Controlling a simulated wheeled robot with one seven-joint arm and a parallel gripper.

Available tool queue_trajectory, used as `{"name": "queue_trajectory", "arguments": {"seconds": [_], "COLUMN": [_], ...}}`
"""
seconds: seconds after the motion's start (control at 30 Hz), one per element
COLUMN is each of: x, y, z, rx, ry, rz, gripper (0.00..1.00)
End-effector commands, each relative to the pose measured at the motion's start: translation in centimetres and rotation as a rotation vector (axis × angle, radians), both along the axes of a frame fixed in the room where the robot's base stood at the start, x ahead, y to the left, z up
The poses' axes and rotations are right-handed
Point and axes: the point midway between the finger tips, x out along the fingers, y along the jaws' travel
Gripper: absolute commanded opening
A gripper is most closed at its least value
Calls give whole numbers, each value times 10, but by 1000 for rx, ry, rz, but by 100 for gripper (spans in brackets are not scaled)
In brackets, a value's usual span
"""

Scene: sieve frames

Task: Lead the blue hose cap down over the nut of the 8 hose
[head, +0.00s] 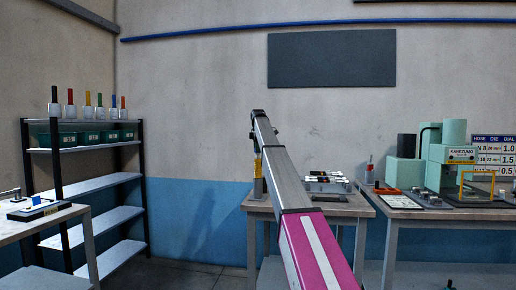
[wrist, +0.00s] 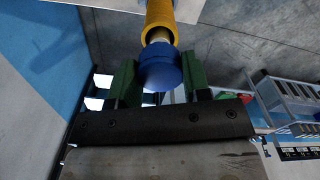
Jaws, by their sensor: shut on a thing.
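In the wrist view, the blue hose cap (wrist: 160,72) sits between the green fingers of my gripper (wrist: 160,85), which is shut on it. A yellow hose-like piece (wrist: 160,12) comes in from the top, and a brass-coloured nut (wrist: 157,36) shows at its end. The cap overlaps or meets the nut in the picture; I cannot tell whether it is around the nut or only in line with it. In the head view my arm hides the gripper and cap. A yellow upright piece (head: 257,168) shows just left of my arm; its hose number is not readable.
A table (head: 352,205) behind my arm bears a rack of small parts (head: 326,182). On the right, a bench holds a green press (head: 450,150) and a sign (head: 492,150). Shelves (head: 95,186) with green bins stand at left, beside a small table (head: 45,228).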

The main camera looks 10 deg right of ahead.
Motion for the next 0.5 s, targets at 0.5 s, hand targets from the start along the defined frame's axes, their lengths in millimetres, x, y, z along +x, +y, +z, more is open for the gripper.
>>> {"name": "queue_trajectory", "arguments": {"seconds": [0.5], "x": [0], "y": [0], "z": [-6], "rx": [0], "ry": [0], "rz": [0], "gripper": [50]}}
